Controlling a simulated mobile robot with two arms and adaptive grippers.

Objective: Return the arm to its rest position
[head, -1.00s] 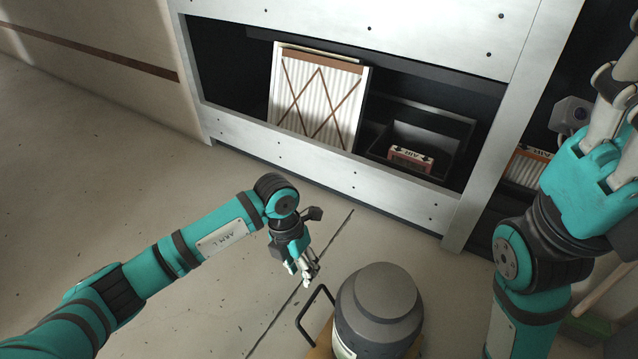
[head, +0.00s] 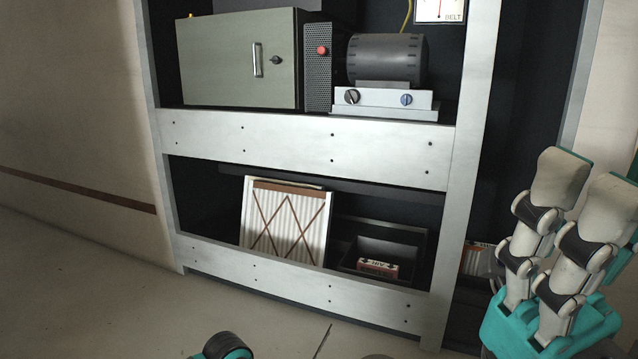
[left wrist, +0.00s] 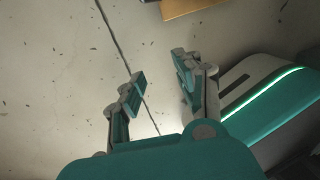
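My left arm (head: 226,347) shows in the head view only as a teal and black joint at the bottom edge; its hand is out of that view. In the left wrist view my left gripper (left wrist: 157,76) is open, its two fingers apart with bare floor between them and nothing held. My right gripper (head: 585,185) stands at the right of the head view with its pale fingers pointing up. The fingers are apart and nothing shows between them.
A metal rack (head: 300,138) stands ahead, with a grey cabinet (head: 235,62) and a motor (head: 386,60) on its upper shelf. A pleated filter (head: 284,222) and a dark bin (head: 345,262) are below. Floor (head: 90,290) at the left is clear.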

